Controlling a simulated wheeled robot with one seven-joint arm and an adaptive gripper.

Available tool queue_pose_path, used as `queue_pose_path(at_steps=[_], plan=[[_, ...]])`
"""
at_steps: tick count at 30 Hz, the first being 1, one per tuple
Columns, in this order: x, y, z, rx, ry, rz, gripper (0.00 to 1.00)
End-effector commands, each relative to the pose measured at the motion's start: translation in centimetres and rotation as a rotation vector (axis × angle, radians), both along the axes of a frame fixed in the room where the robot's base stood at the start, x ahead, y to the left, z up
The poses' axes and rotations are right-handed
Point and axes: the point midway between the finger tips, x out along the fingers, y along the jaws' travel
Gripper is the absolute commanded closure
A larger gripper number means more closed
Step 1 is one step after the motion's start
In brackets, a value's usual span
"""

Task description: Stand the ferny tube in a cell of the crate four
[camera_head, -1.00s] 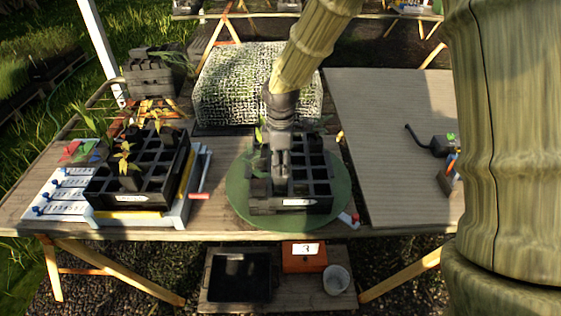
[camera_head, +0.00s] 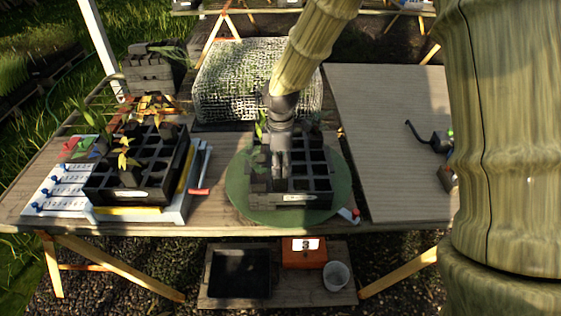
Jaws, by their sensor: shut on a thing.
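A black celled crate (camera_head: 320,197) stands on a round green disc (camera_head: 240,205) at the table's middle; its front label is too small to read. My gripper (camera_head: 281,172) points down over this crate's left-middle cells, its fingers shut. What it holds is mostly hidden by the fingers and crate walls; some green foliage shows at its left, and I cannot tell whether this is the ferny tube. How deep the held thing sits in a cell is unclear. Another black crate (camera_head: 150,196) at left holds several tubes with green and yellowish plants.
A netted block (camera_head: 225,85) stands behind the middle crate. A white numbered board (camera_head: 57,190) lies at left, and a grey board (camera_head: 390,130) is largely bare at right.

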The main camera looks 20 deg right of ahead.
Motion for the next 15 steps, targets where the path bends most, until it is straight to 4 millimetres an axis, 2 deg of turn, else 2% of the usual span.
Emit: queue_pose_path(at_steps=[15], plan=[[0.0, 0.0, -1.6, 0.0, 0.0, 0.0, 0.86]])
